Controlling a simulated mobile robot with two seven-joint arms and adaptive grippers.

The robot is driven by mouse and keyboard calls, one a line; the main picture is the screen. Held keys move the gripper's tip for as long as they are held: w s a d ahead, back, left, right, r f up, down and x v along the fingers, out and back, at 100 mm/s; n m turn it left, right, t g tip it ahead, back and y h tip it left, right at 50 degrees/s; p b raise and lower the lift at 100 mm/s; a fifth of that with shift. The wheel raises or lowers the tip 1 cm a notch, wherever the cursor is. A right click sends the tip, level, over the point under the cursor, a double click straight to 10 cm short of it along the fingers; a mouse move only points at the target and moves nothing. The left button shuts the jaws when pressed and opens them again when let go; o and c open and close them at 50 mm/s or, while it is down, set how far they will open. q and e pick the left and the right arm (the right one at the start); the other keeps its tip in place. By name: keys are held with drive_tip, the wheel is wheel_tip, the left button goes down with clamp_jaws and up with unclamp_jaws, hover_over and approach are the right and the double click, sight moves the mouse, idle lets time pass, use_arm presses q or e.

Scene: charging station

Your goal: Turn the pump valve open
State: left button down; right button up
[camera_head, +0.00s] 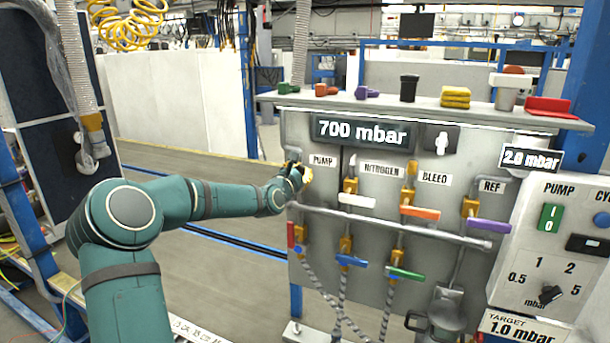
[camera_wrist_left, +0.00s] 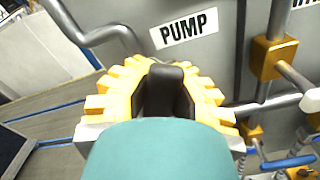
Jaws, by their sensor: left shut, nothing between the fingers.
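The PUMP label (camera_head: 323,161) is on the left part of the grey panel, and it also shows in the wrist view (camera_wrist_left: 184,29). My left gripper (camera_head: 304,174) is right below and left of this label, close to the panel. In the wrist view the gripper (camera_wrist_left: 166,90) shows yellow stepped parts around a black middle piece, with its fingertips hidden. It looks shut and empty. No pump valve handle shows clearly under the label; the gripper covers that spot. A red upright handle (camera_head: 291,235) is lower down at the panel's left edge. My right gripper is out of view.
A horizontal pipe (camera_head: 395,225) crosses the panel below the gripper. White (camera_head: 357,200), orange (camera_head: 420,212) and purple (camera_head: 489,225) handles are to the right. The display (camera_head: 362,132) reads 700 mbar. Open floor (camera_head: 190,265) lies left of the panel.

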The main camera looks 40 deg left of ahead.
use_arm(q)
drive_tip(key=shift+s+a+r+n+b, duration=0.15)
drive_tip(key=shift+a+n, duration=0.3)
drive_tip(key=shift+n, duration=0.45)
drive_tip(key=shift+s+a+f+n+b, duration=0.15)
drive_tip(key=shift+a+n, duration=0.25)
drive_tip(key=shift+n, duration=0.5)
drive_tip(key=shift+s+a+r+n+b, duration=0.15)
drive_tip(key=shift+a+n, duration=0.3)
drive_tip(key=shift+n, duration=0.45)
drive_tip(key=c, duration=0.8)
unclamp_jaws()
drive_tip(key=shift+s+a, duration=0.1)
drive_tip(key=shift+s, duration=0.1)
drive_tip(key=shift+w+r, duration=0.1)
drive_tip(key=shift+v, duration=6.05)
